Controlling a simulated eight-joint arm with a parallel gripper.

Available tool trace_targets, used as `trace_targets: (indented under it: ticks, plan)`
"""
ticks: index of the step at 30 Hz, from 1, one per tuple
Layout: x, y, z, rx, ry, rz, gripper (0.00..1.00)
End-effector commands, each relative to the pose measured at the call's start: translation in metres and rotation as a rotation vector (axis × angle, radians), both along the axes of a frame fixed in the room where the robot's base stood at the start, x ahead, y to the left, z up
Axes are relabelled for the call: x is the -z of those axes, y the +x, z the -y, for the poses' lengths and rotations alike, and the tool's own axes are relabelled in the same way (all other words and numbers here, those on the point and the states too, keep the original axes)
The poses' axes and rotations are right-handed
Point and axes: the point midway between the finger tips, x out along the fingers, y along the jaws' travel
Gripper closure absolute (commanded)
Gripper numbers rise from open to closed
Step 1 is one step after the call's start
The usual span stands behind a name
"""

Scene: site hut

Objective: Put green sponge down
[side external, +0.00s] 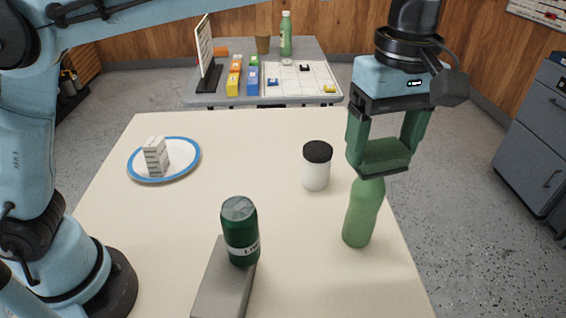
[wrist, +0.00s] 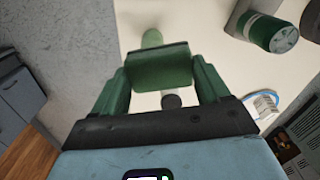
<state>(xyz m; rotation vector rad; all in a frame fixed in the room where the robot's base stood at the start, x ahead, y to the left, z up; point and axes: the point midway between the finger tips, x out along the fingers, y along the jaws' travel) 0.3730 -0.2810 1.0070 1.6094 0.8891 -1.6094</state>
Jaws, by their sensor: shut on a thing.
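The green sponge (side external: 386,155) is a dark green block held between the two green fingers of my gripper (side external: 384,150), above the right side of the cream table (side external: 290,215). In the wrist view the sponge (wrist: 158,68) spans the gap between the fingertips of my gripper (wrist: 158,80). In the side view its lower edge overlaps the top of a green bottle (side external: 361,218) standing on the table. I cannot tell whether they touch. The bottle (wrist: 152,38) also shows just beyond the sponge in the wrist view.
A white jar with a black lid (side external: 316,170) stands left of the bottle. A green can (side external: 240,232) is at a grey block (side external: 220,288) in front. A blue-rimmed plate (side external: 187,163) holds a small white box (side external: 155,157). The table's middle is clear. A second table stands behind.

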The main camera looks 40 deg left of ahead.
Motion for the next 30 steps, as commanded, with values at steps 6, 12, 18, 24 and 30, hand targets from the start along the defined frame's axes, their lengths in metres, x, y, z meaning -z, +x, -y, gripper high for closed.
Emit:
trace_targets:
  ticks: [6,12,18,24,30]
  plan:
    - [0.0,0.058,-0.091,-0.365,0.0,0.0,0.53]
    - [0.0,0.091,-0.185,-0.705,0.0,0.0,0.53]
    - [0.0,0.104,-0.272,-1.008,0.0,0.0,0.53]
    - [0.0,0.103,-0.33,-1.208,0.0,0.0,0.53]
    - [0.0,0.098,-0.37,-1.344,0.0,0.0,0.53]
